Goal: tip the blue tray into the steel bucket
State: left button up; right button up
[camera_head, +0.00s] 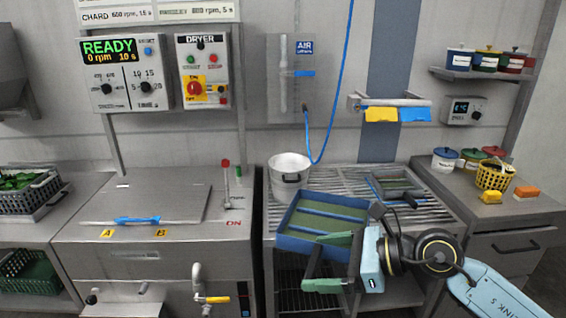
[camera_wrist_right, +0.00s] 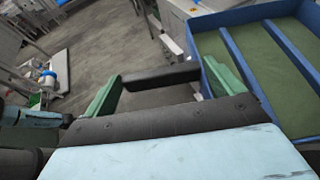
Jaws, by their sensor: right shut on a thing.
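The blue tray (camera_head: 283,241) has blue walls, blue dividers and a green floor; it is at the front of the slatted rack, below the bucket. It also fills the right of the right wrist view (camera_wrist_right: 238,71). My right gripper (camera_head: 322,262) is at the tray's near right side, its green fingers wide apart around a dark bar (camera_wrist_right: 160,75). The gripper is shut on this bar, which looks like the tray's handle; the join is unclear. The steel bucket (camera_head: 290,171) stands upright behind the tray, apart from it. My left gripper is out of view.
A smaller tray (camera_head: 398,189) lies on the rack to the right. A yellow basket (camera_head: 495,177) and several lidded pots stand on the right counter. A blue hose (camera_head: 329,115) hangs just beside the bucket. The steel lid (camera_head: 150,203) is at left.

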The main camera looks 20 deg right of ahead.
aim_at(289, 173)
jog(key=i, duration=0.95)
